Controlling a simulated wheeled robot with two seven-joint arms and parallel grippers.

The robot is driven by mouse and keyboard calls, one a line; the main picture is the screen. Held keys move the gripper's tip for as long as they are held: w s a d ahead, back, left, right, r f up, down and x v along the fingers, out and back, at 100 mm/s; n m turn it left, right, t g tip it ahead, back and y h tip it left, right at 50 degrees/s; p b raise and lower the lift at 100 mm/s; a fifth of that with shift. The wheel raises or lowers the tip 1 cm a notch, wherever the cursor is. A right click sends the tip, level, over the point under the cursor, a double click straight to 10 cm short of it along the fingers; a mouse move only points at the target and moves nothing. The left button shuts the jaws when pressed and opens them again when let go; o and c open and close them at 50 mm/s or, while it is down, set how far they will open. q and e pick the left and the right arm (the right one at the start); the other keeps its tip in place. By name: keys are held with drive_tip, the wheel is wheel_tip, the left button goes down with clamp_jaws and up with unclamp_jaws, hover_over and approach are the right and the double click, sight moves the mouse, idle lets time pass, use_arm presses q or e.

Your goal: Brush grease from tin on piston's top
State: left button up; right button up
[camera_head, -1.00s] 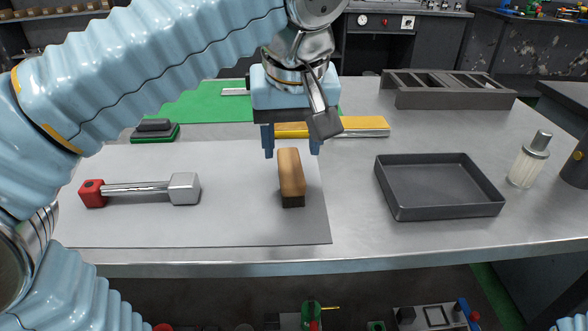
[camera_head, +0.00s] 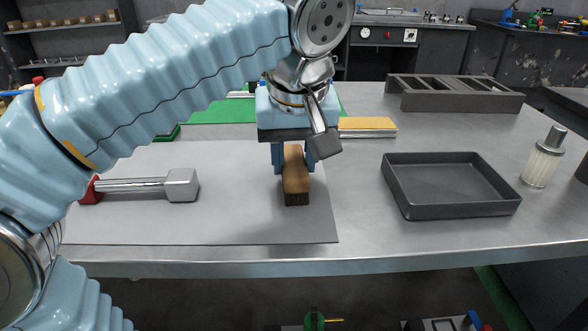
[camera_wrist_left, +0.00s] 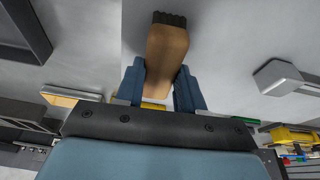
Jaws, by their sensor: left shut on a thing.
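A brush with a tan wooden body (camera_head: 296,180) and short dark bristles is over the grey mat, bristle end towards me. My left gripper (camera_head: 296,161) is shut on its far part, one blue finger on each side. In the left wrist view, the brush (camera_wrist_left: 166,48) shows between the two fingers (camera_wrist_left: 162,85). A silver rod with a red end and a square metal block (camera_head: 148,186) lies on the mat to the left. I cannot tell whether it is the piston. No clear grease tin shows. My right gripper is not in view.
A dark empty tray (camera_head: 450,205) stands right of the mat (camera_head: 230,225). A glass bottle with a metal cap (camera_head: 543,160) stands further right. A slotted grey rack (camera_head: 455,98) and a yellow-topped block (camera_head: 367,127) are behind. The mat's front is clear.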

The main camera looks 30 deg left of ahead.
use_arm(q)
drive_tip(key=shift+r+p, duration=2.25)
drive_tip(key=shift+r, duration=1.25)
drive_tip(key=o, duration=0.4)
drive_tip(key=c, duration=0.4)
